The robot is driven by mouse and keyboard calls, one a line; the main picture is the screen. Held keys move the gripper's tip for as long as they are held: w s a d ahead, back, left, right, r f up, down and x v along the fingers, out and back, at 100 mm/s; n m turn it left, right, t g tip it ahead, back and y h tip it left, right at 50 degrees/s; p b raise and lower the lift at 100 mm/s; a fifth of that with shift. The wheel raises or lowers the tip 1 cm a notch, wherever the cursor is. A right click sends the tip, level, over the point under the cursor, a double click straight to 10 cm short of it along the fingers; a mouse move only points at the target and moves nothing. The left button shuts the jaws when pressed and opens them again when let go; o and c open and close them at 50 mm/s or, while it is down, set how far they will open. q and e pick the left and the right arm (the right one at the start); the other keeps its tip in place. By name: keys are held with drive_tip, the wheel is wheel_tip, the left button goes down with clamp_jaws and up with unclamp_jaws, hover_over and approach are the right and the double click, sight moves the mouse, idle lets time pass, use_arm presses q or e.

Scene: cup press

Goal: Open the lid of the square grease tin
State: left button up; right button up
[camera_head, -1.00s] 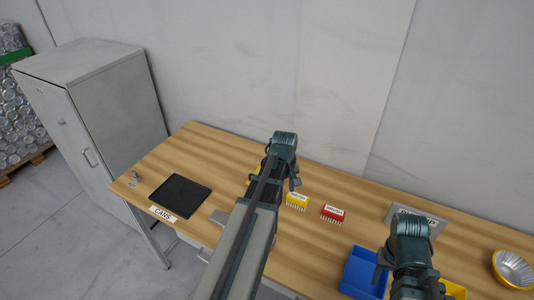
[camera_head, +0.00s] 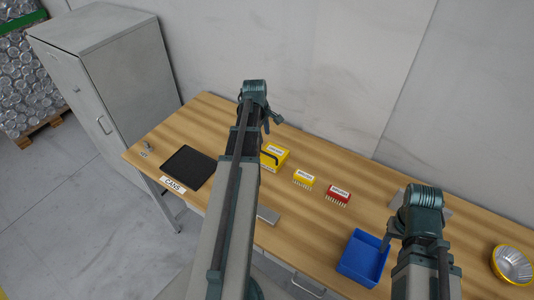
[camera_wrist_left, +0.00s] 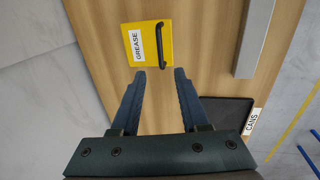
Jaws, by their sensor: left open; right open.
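The square grease tin (camera_head: 275,156) is yellow with a white label and a dark handle, and stands on the wooden table just right of my left arm. In the left wrist view the tin (camera_wrist_left: 148,44) lies ahead of the fingertips, its GREASE label and black bar handle (camera_wrist_left: 160,44) facing the camera. The lid looks shut. My left gripper (camera_wrist_left: 161,72) is open and empty, pointing at the tin, with a gap to it that I cannot judge exactly. In the head view the left fingers are partly hidden by the arm. My right gripper (camera_head: 391,240) is open above the table's right part.
A black tray (camera_head: 188,167) with a CANS label lies at left. Yellow (camera_head: 304,179) and red (camera_head: 338,195) small boxes stand right of the tin. A blue bin (camera_head: 362,258) is near my right gripper, a yellow-rimmed bowl (camera_head: 512,264) at far right. A grey cabinet (camera_head: 120,90) stands at left.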

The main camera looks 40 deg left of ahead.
sight(267, 154)
use_arm(q)
drive_tip(key=f+b, duration=0.3)
drive_tip(key=f, duration=0.1)
drive_tip(key=w+f+b, duration=0.1)
drive_tip(key=f+b, duration=0.3)
drive_tip(key=w+f+b, duration=0.1)
drive_tip(key=f+b, duration=0.2)
drive_tip(key=b, duration=0.1)
drive_tip(key=shift+w+a+f, duration=0.1)
drive_tip(key=shift+w+f, duration=0.05)
drive_tip(key=shift+f, duration=0.25)
drive_tip(key=shift+r, duration=0.1)
clamp_jaws()
idle(0.7)
